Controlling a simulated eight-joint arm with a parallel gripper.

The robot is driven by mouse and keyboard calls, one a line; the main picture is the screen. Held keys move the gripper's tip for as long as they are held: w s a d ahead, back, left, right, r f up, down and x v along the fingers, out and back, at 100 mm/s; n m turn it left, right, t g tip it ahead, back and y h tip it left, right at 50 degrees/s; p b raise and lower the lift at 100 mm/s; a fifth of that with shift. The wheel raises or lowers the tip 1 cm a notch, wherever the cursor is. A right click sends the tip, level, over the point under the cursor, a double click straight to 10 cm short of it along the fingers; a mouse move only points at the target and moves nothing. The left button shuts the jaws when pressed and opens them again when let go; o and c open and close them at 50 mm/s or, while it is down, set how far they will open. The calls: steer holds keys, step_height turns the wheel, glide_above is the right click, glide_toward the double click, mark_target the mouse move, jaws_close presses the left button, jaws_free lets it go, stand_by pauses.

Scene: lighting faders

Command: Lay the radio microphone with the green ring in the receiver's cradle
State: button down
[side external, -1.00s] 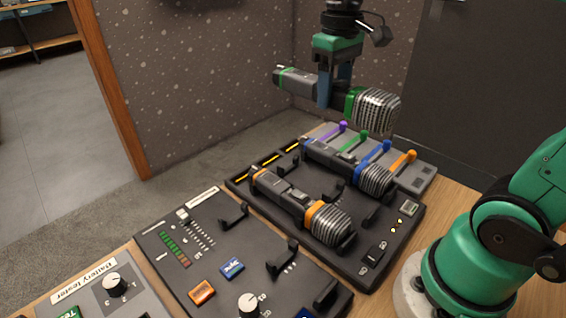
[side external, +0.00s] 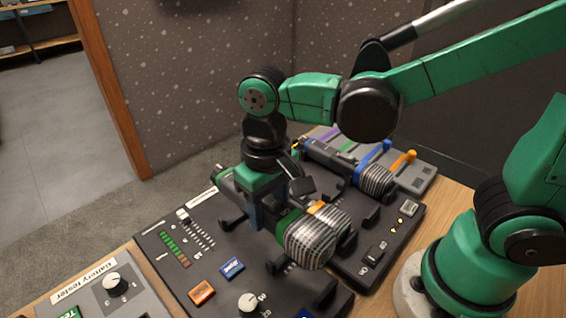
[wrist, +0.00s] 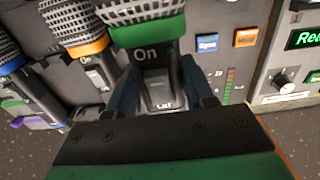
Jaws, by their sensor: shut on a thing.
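My gripper (side external: 254,214) is shut on the body of the microphone with the green ring (side external: 318,239). It holds the microphone lengthwise above the receiver (side external: 222,290), with the silver mesh head toward the camera at lower right. The receiver's cradle shows as black hooks: one (side external: 232,223) is beside the tail end, and another (side external: 281,264) is below the head, partly hidden. I cannot tell whether the microphone touches them. In the wrist view the green ring (wrist: 150,32) and the "On" marking sit between and beyond my fingers (wrist: 163,92).
The rack to the right holds a microphone with an orange ring (wrist: 88,47), mostly hidden in the side view, and one with a blue ring (side external: 375,181). The receiver has a blue button (side external: 231,267), an orange button (side external: 201,292) and a knob (side external: 248,303). A battery tester (side external: 92,300) stands left.

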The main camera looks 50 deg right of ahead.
mark_target(271, 253)
steer(key=shift+s+a+f, duration=0.15)
steer(key=shift+a+f, duration=0.05)
steer(key=shift+f, duration=2.6)
steer(key=shift+f, duration=0.5)
steer(key=shift+c, duration=1.2)
jaws_free()
steer(key=c, duration=0.4)
steer(key=shift+r, duration=3)
